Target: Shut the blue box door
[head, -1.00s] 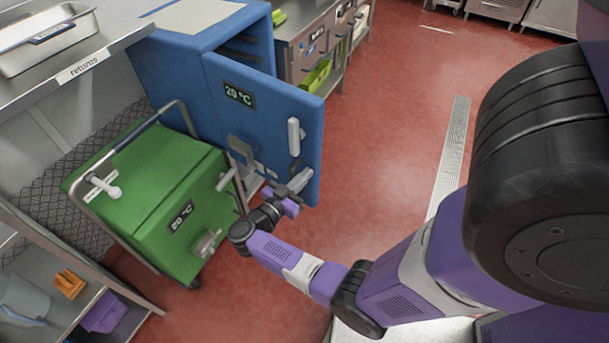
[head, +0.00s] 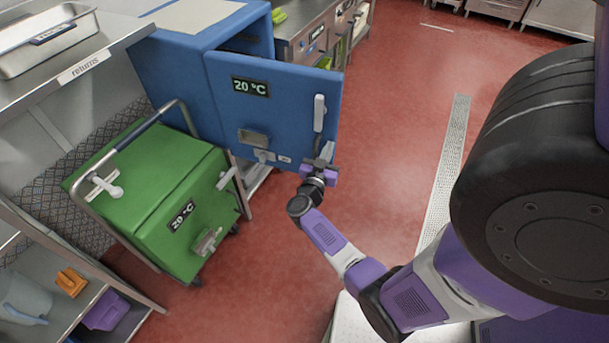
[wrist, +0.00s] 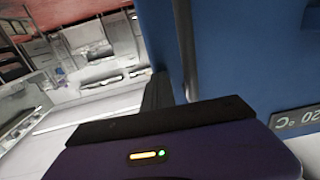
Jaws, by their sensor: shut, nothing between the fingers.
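The blue box (head: 175,65) stands at the back left, and a gap shows its inside above the door. Its blue door (head: 275,115) stands ajar, its face towards me, with a "20 °C" display and a pale upright handle (head: 319,112) near the free right edge. My gripper (head: 325,160) is shut and empty at the door's lower right corner, just below the handle. In the wrist view the dark fingers (wrist: 158,92) point along the door face (wrist: 245,60), close beside the grey handle bar (wrist: 186,50). Whether they touch the door I cannot tell.
A green wheeled box (head: 150,195) stands in front of the blue box, left of my arm. A steel counter (head: 60,65) marked "returns" is at the far left. Steel units (head: 310,35) stand behind the door.

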